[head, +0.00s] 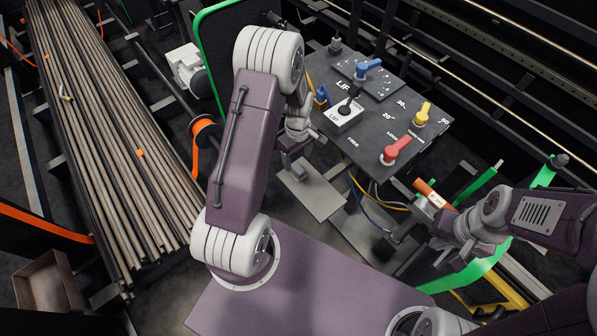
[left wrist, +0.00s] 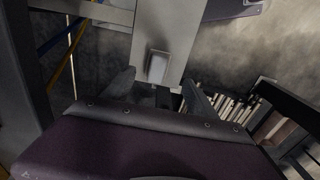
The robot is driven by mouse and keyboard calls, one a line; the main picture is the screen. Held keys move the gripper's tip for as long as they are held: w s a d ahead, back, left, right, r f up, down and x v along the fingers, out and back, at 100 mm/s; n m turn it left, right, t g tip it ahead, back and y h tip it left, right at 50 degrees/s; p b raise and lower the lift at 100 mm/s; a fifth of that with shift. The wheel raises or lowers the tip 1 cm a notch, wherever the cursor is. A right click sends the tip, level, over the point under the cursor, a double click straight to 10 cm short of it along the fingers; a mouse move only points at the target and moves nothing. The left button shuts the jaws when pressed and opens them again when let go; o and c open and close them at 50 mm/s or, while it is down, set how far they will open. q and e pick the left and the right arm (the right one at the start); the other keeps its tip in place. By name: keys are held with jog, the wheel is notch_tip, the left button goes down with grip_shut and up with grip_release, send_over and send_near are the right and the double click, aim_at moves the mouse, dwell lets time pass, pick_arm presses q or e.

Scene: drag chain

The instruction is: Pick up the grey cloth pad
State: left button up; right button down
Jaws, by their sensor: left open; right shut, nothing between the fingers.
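A small light grey pad (left wrist: 157,67) lies on a pale grey metal plate (left wrist: 172,22) in the left wrist view. In the head view the pad (head: 299,171) shows small on the plate (head: 318,195), just by my left gripper (head: 288,165). In the left wrist view my left gripper (left wrist: 160,90) is open, its dark fingers apart with the pad ahead between them. The pad does not look gripped. Whether the fingers touch it, I cannot tell. My right gripper (head: 445,258) is shut and empty at the right, away from the pad.
A dark control panel (head: 375,110) with blue, yellow and red knobs stands right of my left gripper. Blue and yellow cables (head: 375,203) hang below it. An orange cylinder (head: 432,193) is near my right arm. Long rods (head: 95,130) fill a rack on the left.

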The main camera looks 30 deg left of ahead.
aim_at(298, 168)
pick_arm(q)
jog(key=f, duration=0.2)
jog(key=shift+w+f, duration=0.35)
jog(key=shift+s+a+f, duration=0.1)
jog(key=shift+f, duration=0.2)
notch_tip(298, 168, down, 4)
jog(key=shift+f+p, duration=0.1)
jog(key=shift+p, duration=0.45)
jog(key=shift+w+a+f, duration=0.1)
jog(key=shift+w+f, duration=0.1)
jog(key=shift+f, duration=0.05)
jog(key=shift+s+r, duration=0.1)
jog(key=shift+s, duration=0.05)
jog(key=c, duration=1.5)
